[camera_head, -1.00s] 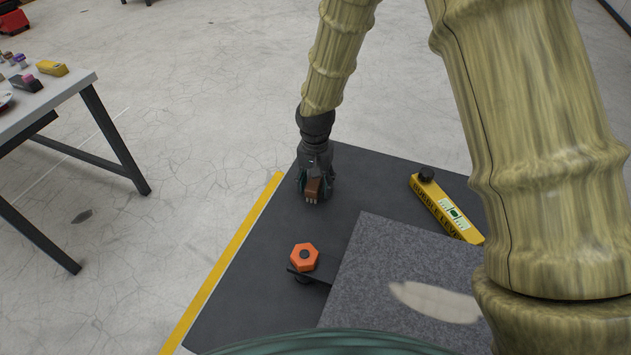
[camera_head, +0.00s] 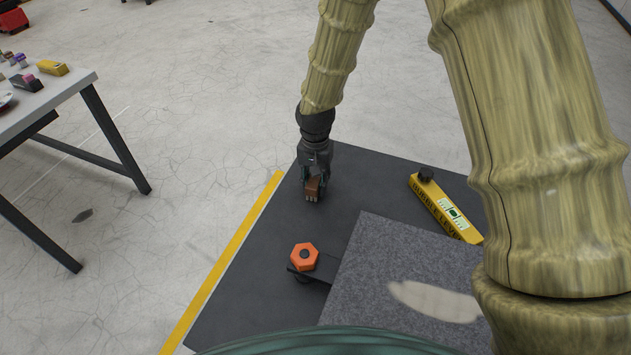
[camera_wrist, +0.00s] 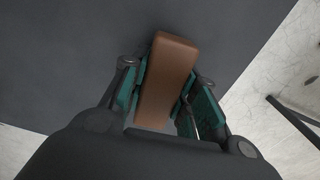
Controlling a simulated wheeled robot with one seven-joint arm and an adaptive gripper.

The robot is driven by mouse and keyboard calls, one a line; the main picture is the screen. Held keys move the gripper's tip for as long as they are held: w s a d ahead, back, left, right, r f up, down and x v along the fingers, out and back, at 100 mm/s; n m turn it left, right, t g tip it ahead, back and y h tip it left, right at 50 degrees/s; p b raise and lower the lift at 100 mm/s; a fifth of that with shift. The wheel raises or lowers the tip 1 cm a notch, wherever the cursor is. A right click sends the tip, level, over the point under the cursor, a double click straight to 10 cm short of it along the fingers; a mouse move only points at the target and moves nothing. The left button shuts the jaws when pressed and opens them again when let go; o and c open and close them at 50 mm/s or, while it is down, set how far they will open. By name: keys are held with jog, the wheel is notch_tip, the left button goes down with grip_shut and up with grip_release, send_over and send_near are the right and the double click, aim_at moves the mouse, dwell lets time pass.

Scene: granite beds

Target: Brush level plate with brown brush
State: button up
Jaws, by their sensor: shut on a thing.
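The brown brush (camera_head: 312,188) is at the far left of the dark mat, with pale bristle tufts low on its near side. My gripper (camera_head: 315,178) points down over it and is shut on it. In the wrist view the brown block of the brush (camera_wrist: 165,80) lies between the green finger pads. Whether it touches the mat is hard to tell. A yellow bubble level (camera_head: 440,205) with a black knob lies at the mat's right. A grey speckled plate (camera_head: 375,250) lies in front, with a pale patch (camera_head: 435,300) on top.
An orange hexagonal knob (camera_head: 304,256) on a black bracket stands at the plate's left edge. The dark mat (camera_head: 255,270) is bare on its left, beside a yellow floor stripe (camera_head: 225,265). A table (camera_head: 60,95) with several small items stands left.

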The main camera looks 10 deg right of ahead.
jog(key=shift+r+p, duration=2.8)
jog(key=shift+r, duration=0.95)
